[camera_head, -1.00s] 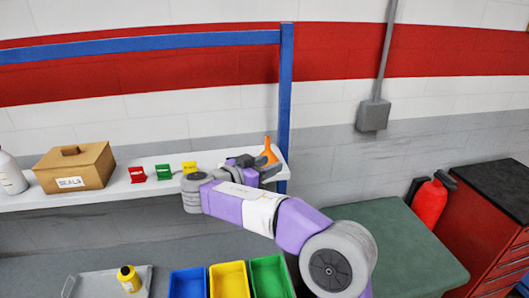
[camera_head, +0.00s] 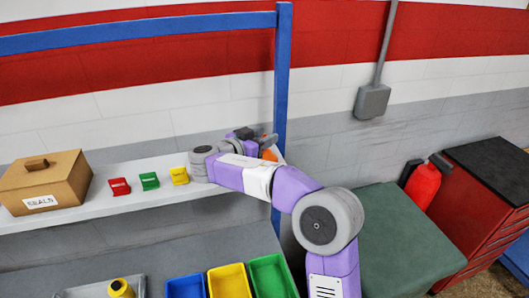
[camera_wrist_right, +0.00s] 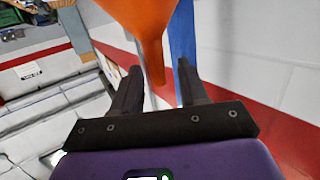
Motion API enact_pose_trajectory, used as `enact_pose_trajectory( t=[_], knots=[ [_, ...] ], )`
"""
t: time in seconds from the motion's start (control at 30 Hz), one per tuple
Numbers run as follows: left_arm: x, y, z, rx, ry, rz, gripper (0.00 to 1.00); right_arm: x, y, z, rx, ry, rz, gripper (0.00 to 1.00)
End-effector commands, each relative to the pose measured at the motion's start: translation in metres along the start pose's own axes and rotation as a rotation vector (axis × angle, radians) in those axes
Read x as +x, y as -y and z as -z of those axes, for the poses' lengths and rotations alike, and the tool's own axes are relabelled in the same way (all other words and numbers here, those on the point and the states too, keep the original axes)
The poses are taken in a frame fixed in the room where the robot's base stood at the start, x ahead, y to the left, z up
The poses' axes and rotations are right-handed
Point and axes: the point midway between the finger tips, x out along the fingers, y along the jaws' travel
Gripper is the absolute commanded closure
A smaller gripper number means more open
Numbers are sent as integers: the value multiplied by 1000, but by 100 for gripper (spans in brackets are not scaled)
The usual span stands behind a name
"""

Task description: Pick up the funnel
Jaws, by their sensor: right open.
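The orange funnel (camera_head: 270,154) is at the right end of the shelf, partly hidden behind my right gripper (camera_head: 268,141). In the right wrist view the funnel (camera_wrist_right: 145,20) is large at the top, its wide part near the top edge and its narrow spout pointing down between the two fingers. My right gripper (camera_wrist_right: 159,68) is open, with one finger on each side of the spout. A gap shows between the spout and the right finger; contact with the left finger is unclear. My left gripper is out of view.
The blue post (camera_head: 282,80) stands close by the funnel. Red (camera_head: 119,187), green (camera_head: 149,181) and yellow (camera_head: 179,176) holders and a SEALS box (camera_head: 45,182) are on the shelf (camera_head: 100,208). Blue, yellow and green bins (camera_head: 268,275) sit below.

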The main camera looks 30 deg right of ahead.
Motion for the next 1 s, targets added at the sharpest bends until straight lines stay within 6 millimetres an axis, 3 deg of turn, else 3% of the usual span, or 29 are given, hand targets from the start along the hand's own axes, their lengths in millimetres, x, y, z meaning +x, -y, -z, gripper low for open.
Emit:
enact_pose_trajectory(
  t=[0.3,0.6,1.0],
  knots=[
    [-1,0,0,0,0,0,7,7,0,0,1,0,1,57],
    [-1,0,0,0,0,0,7,7,0,0,1,0,1,100],
    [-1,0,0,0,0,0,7,6,0,3,3,-1,1,100]
  ],
)
